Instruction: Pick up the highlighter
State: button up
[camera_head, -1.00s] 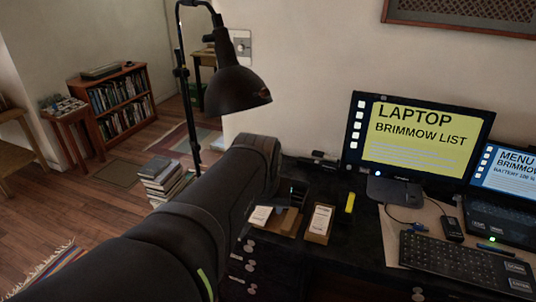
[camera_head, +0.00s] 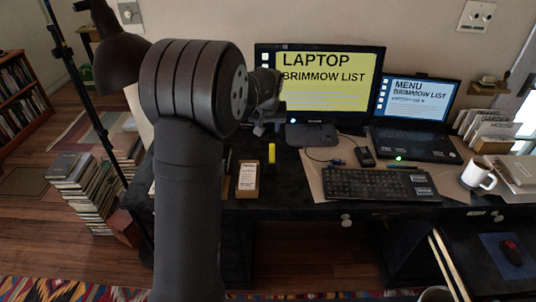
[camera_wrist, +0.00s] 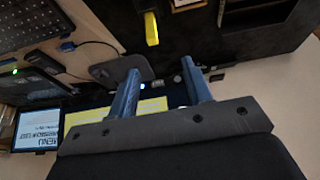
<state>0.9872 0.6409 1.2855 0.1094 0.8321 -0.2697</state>
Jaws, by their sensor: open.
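The highlighter (camera_head: 272,153) is a yellow stick on the dark desk, behind and to the right of a small card box in the head view. In the wrist view the yellow highlighter (camera_wrist: 151,28) shows at the top centre, beyond my fingertips. My gripper (camera_head: 268,112) is above the desk in front of the monitor, apart from the highlighter. In the wrist view my gripper (camera_wrist: 160,82) has its two blue fingers spread with nothing between them. My arm hides part of the desk's left side in the head view.
The card box (camera_head: 247,181) stands close to the highlighter. A monitor (camera_head: 318,80), keyboard (camera_head: 375,185), laptop (camera_head: 410,150) and mug (camera_head: 478,174) are to the right. A lamp (camera_head: 122,60) and book stacks (camera_head: 85,190) are at the left.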

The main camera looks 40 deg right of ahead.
aim_at(271, 145)
jog(key=x, duration=0.9)
jog(key=d+x, duration=0.1)
jog(key=x, duration=0.3)
jog(key=shift+s+d+f, duration=0.2)
jog(key=shift+s, duration=0.15)
jog(key=shift+s+x, duration=0.2)
jog(key=shift+x, duration=1.1)
jog(key=shift+s+x, duration=0.2)
jog(key=shift+x, duration=1.15)
jog(key=shift+a+f, duration=0.1)
jog(key=shift+a, duration=0.05)
jog(key=shift+c, duration=0.4)
grip_shut()
